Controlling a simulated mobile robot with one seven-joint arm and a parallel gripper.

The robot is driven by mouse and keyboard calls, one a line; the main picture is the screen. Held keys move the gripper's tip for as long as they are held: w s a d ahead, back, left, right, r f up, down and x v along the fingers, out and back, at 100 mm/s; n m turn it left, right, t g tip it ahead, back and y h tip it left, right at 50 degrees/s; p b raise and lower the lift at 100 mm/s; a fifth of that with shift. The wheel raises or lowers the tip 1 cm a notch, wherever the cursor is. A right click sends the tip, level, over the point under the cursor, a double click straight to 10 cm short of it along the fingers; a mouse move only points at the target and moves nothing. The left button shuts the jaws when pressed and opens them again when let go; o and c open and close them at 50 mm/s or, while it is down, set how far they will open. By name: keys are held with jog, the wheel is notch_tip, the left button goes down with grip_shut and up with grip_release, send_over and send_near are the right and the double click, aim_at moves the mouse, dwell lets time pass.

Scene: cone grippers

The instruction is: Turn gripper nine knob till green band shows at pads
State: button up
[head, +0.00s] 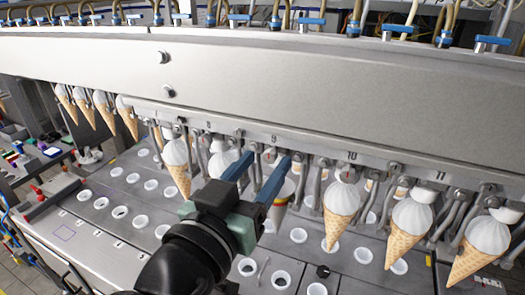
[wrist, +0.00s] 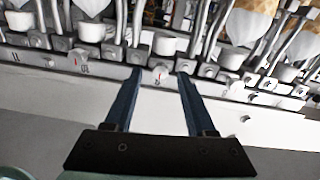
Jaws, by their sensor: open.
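The rail (head: 222,124) carries stamped numbers, and the 9 sits above my gripper (head: 269,158). Gripper nine's small pale knob (wrist: 161,73) has a reddish mark and lies between my two blue fingertips in the wrist view. My gripper is open, with one finger on each side of the knob; I cannot tell whether either touches it. Below the 9 in the head view, a pale tapered piece (head: 284,190) with red and yellow bands shows partly behind my right finger. I make out no green on it. My fingers and wrist hide the rest.
Neighbouring stations hold white-topped cones, one at the left (head: 177,172) and one at ten (head: 341,212). Metal rods hang close on both sides. Knob ten (wrist: 80,58) is nearby. A plate with white cups (head: 120,212) lies below, and a broad metal cover (head: 250,75) stands above.

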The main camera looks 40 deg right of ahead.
jog(key=shift+w+d+f, duration=0.1)
jog(key=shift+w+d, duration=0.1)
jog(key=shift+d, duration=0.2)
grip_shut()
jog(key=shift+n, duration=1.2)
grip_release()
